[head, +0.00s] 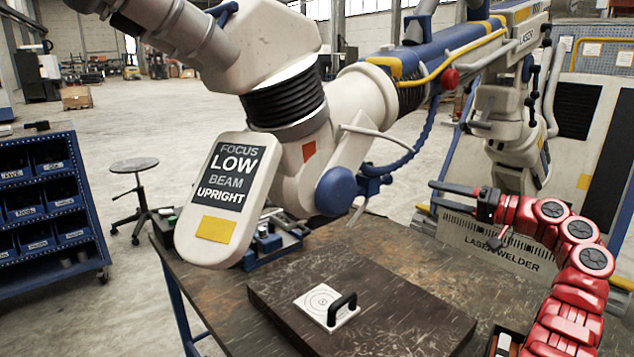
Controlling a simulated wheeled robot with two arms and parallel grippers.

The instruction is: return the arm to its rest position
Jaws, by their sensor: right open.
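The microscope arm is a long white and blue boom (440,50) with a yellow cable, running from the upper right to a bulky white head (345,115) at upper centre. A white paddle (200,240) hangs from the head, with a dark label reading "FOCUS LOW BEAM UPRIGHT". A thin pale bar handle (375,138) and a blue knob (336,191) are on the head's right side. My right gripper (433,195), on the red arm, is open, fingers pointing left, right of the head and apart from it in the picture. My left gripper is out of view.
Below stands a worn table with a dark raised slab (400,310) bearing a white target plate (322,303) with a black handle. A blue tray (270,245) sits behind the paddle. A blue bin rack (45,205) and a stool (135,165) stand left. The laser-welder cabinet (490,240) is behind my gripper.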

